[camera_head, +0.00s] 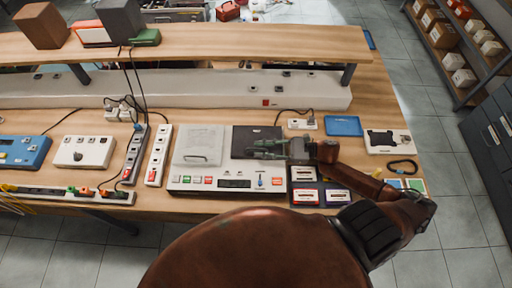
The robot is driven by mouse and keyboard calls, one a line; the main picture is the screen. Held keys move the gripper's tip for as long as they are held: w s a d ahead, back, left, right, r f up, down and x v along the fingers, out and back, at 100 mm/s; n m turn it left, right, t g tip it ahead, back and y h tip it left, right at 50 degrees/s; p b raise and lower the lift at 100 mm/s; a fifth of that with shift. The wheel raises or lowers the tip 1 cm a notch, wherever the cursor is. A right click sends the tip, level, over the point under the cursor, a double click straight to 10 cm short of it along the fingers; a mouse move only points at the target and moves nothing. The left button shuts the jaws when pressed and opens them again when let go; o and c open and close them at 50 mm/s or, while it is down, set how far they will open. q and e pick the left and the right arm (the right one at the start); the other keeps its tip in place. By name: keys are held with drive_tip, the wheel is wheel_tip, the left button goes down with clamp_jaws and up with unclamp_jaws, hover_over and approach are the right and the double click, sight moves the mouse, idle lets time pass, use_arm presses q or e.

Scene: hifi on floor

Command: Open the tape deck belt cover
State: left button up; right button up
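The tape deck (223,182) is a flat pale unit on the workbench, with coloured buttons and a small display along its front. A pale, see-through-looking cover (204,140) with a small handle lies flat on its left half. A dark square panel (247,134) lies flat on its right half. Which of the two is the belt cover I cannot tell for sure. My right gripper (253,149) reaches in from the right over the dark panel, its fingers pointing left and seemingly apart with nothing between them. Contact with the panel is unclear. My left gripper is out of view.
Several cassettes (306,196) lie right of the deck, by my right forearm. A power strip (158,156) stands close on its left. A blue tray (344,126) and a pale box (388,142) lie to the right. A raised wooden shelf (230,43) spans the back.

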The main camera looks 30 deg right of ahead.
drive_tip(key=shift+x, duration=1.1)
clamp_jaws()
